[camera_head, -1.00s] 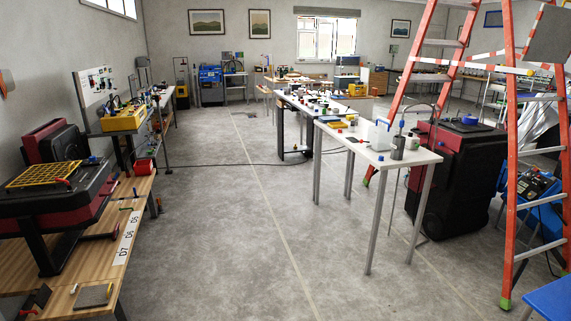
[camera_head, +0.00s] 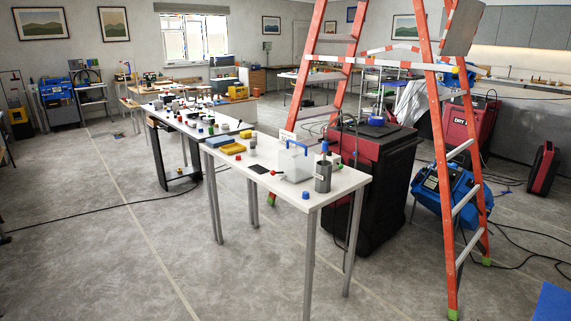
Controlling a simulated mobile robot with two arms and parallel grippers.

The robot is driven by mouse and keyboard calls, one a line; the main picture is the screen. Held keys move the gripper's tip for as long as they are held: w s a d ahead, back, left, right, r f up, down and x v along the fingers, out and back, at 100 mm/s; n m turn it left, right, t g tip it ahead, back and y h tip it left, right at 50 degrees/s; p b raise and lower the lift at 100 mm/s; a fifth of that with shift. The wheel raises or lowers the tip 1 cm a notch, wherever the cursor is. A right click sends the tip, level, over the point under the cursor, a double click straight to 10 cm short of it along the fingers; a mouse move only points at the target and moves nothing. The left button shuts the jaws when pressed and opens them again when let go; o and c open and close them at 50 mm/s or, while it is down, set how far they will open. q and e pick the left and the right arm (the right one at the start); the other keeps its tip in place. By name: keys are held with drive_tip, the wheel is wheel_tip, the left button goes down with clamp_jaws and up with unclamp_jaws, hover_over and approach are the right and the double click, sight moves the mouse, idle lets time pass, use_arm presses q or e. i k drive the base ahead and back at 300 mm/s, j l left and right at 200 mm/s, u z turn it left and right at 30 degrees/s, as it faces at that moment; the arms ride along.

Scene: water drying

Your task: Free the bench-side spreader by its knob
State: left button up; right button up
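An orange stepladder (camera_head: 438,150) stands open at the right, beyond and beside the near white bench (camera_head: 335,182). Red-and-white striped bars (camera_head: 392,48) and a pale straight bar (camera_head: 375,62) cross between its front and rear rails; they look like its spreaders. Which one is bench-side I cannot tell for sure, and no knob is clear at this size. A blue object (camera_head: 457,76) shows by the right rails at the bars' height. Neither of my grippers is in view.
A black and red cabinet-like machine (camera_head: 375,190) stands under the ladder, behind the bench. A blue machine (camera_head: 450,190) and cables lie at the ladder's right foot. The bench holds a clear container (camera_head: 294,163) and a grey cup (camera_head: 323,177). Open floor (camera_head: 110,240) lies left.

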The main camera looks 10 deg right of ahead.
sight(455, 70)
drive_tip(key=i+l+z, duration=0.2)
drive_tip(key=i+z, duration=0.7)
drive_tip(key=i+l, duration=0.1)
drive_tip(key=i, duration=0.2)
drive_tip(key=i+l, duration=0.15)
drive_tip(key=i, duration=0.15)
drive_tip(key=i+j+u, duration=0.15)
drive_tip(key=i, duration=0.4)
